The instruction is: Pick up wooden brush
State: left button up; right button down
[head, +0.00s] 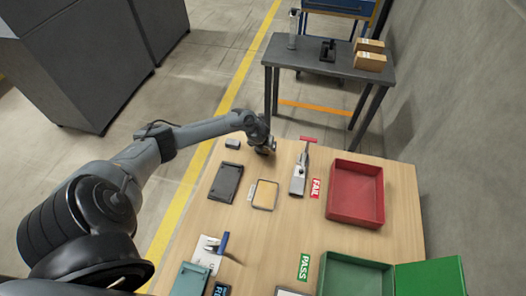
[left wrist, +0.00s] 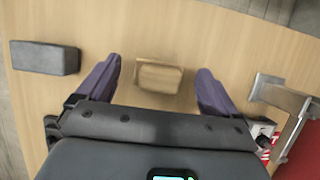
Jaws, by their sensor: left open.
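The wooden brush, which shows as a small light-brown wooden block (left wrist: 159,77), lies on the wooden table between my left gripper's fingertips in the left wrist view. No bristles can be made out. My left gripper (left wrist: 159,84) is open, with one dark finger on each side of the block and a gap on both sides. In the head view my left gripper (head: 266,150) is over the far edge area of the table and hides the block. My right gripper is in neither view.
A dark grey block (left wrist: 44,58) lies left of the gripper. A toggle clamp (head: 299,178) with a red handle stands to its right. Nearer are a dark tray (head: 225,182) and a small framed tray (head: 253,205). A red bin (head: 356,222) is on the right.

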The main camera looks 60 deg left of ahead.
pick_arm(q)
jog(key=shift+w+f, duration=0.1)
jog(key=shift+f, duration=0.05)
jog(key=shift+c, duration=0.4)
jog(key=c, duration=1.1)
notch_tip(320, 180, up, 9)
jog(key=p, duration=0.3)
jog(key=shift+r+p, duration=0.3)
jog(key=shift+r, duration=0.2)
